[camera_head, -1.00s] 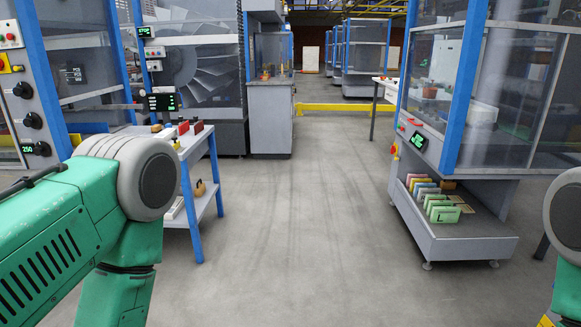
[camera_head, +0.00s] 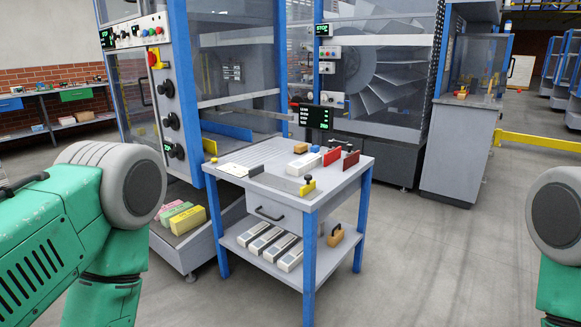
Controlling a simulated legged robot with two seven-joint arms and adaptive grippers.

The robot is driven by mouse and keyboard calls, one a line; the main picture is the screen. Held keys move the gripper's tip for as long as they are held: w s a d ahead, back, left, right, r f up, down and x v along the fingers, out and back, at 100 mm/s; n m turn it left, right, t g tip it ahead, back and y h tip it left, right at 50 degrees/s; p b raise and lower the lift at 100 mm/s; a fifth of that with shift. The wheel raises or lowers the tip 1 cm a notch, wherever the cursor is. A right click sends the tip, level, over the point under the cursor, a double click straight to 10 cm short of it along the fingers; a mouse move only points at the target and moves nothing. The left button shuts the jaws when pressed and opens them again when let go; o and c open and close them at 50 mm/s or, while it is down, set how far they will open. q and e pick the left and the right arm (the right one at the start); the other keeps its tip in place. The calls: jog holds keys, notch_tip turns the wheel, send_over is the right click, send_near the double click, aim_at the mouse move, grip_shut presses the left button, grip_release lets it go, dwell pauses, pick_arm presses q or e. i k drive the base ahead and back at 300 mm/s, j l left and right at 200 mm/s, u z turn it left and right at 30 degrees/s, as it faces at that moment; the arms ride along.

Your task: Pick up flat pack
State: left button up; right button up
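Several flat coloured packs, pink, green and yellow, lie on the low tray (camera_head: 168,248) of the machine at the left. The yellow pack (camera_head: 188,221) is nearest and the green pack (camera_head: 177,211) is behind it. They are partly close to my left arm in the picture. I cannot tell which pack is the flat pack of the task. My green arms show at the left and right edges, but neither gripper is in view.
A grey side table (camera_head: 345,182) with blue legs stands in the middle, holding a block, red and dark pieces and a small display. White bars (camera_head: 270,240) lie on its lower shelf. The floor (camera_head: 440,255) at right is clear. A yellow barrier (camera_head: 535,141) stands further back.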

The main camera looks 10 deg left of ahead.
aim_at(299, 167)
jog(key=i+j+u, duration=0.4)
jog(key=i+u, duration=0.85)
jog(key=i, duration=0.25)
jog(key=i+l+u, duration=0.25)
jog(key=i+u, duration=0.15)
jog(key=i+j+z, duration=0.1)
jog(key=i+z, duration=0.25)
jog(key=i+j+z, duration=0.15)
jog(key=i+z, duration=0.2)
jog(key=i+j+z, duration=0.35)
jog(key=k+l, duration=0.05)
jog(key=l, duration=0.05)
